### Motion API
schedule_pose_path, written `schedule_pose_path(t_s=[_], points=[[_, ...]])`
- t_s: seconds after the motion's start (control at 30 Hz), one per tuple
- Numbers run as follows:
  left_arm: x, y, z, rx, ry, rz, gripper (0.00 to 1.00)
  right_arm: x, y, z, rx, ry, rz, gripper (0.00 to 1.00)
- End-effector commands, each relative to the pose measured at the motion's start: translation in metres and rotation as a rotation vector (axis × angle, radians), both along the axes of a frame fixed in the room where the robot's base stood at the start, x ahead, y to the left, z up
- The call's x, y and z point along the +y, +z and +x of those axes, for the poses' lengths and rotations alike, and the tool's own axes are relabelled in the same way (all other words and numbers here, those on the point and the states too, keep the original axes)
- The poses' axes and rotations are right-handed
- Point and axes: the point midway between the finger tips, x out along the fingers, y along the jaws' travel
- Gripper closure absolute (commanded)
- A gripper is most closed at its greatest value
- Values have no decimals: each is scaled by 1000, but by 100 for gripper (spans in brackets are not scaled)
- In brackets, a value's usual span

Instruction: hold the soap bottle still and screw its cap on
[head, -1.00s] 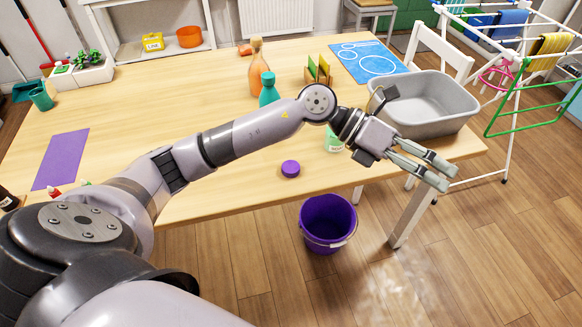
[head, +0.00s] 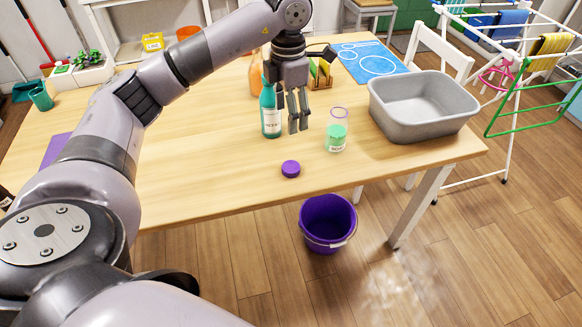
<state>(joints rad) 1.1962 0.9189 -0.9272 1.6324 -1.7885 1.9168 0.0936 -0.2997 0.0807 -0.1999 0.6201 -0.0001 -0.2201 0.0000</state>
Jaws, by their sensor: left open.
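The soap bottle (head: 336,137) is a clear, open-topped container with green liquid and a label. It stands upright near the table's front edge. A round purple cap (head: 290,169) lies apart from it on the table, in front and to the left. My left gripper (head: 297,122) points down with its fingers spread and empty, left of the soap bottle and behind the cap. It looks apart from both. My right gripper is not in view.
A teal bottle (head: 270,115) stands close to the left of my left gripper's fingers. An orange bottle (head: 256,80) is behind it. A grey tub (head: 422,122) sits at the table's right. A purple bucket (head: 327,225) is on the floor. The table's left middle (head: 200,150) is clear.

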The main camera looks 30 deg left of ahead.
Motion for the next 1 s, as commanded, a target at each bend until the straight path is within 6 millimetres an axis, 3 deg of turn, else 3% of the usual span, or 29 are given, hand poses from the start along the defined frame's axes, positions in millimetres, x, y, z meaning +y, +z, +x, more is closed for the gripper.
schedule_pose_path(t_s=[0.6, 1.0], points=[[-1, -112, -1, 4, -1, 0, 36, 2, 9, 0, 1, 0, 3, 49], [-1, -121, 0, 1, -2, -2, 36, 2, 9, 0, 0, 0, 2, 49]])
